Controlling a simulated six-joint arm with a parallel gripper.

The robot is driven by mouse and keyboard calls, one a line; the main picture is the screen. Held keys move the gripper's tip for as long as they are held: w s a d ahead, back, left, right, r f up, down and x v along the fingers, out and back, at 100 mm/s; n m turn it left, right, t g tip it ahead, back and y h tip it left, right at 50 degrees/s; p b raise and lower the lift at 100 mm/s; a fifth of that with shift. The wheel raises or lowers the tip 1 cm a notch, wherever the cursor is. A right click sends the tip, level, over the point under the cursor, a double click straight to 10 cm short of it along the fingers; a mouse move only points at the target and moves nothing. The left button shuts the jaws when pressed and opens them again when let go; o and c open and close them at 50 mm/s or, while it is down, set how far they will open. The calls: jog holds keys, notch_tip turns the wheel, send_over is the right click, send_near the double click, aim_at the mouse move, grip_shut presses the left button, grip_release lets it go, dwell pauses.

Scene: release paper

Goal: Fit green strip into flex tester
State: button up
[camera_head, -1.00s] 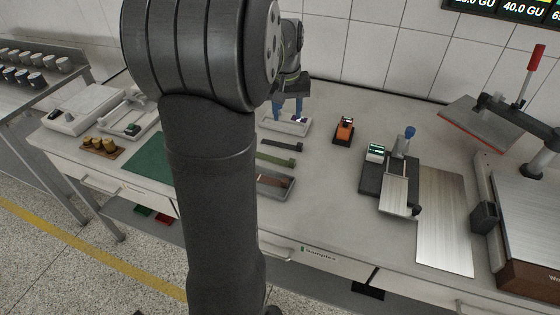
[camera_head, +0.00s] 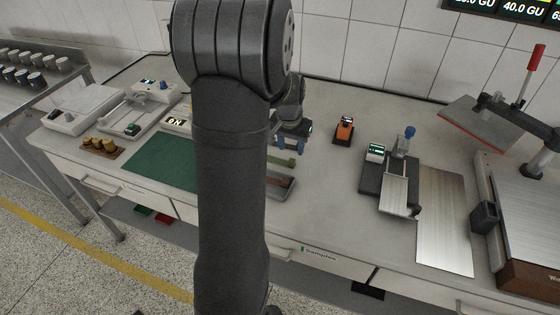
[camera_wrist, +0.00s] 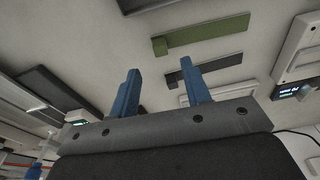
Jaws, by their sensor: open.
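The green strip (camera_head: 283,161) lies flat on the bench, just behind a grey tray, its left end close to my arm. It also shows in the wrist view (camera_wrist: 205,36), with a block at one end, beyond my fingertips. A dark strip (camera_wrist: 204,70) lies parallel to it, nearer my fingers. My gripper (camera_head: 300,141) is over the bench near the strips. In the wrist view, its two blue fingers (camera_wrist: 161,67) are apart with nothing held between them. I cannot tell which bench instrument is the flex tester; my arm hides part of the bench.
The grey tray (camera_head: 280,187) is in front of the green strip. An orange device (camera_head: 344,130) stands to the right, then an instrument with a green display (camera_head: 375,152). A green mat (camera_head: 160,163) lies left of my arm. Bench between tray and instrument is clear.

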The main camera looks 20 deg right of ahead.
aim_at(292, 160)
jog(key=f, duration=0.6)
jog(key=shift+w+d+f, duration=0.2)
jog(key=shift+w+d, duration=0.15)
grip_shut()
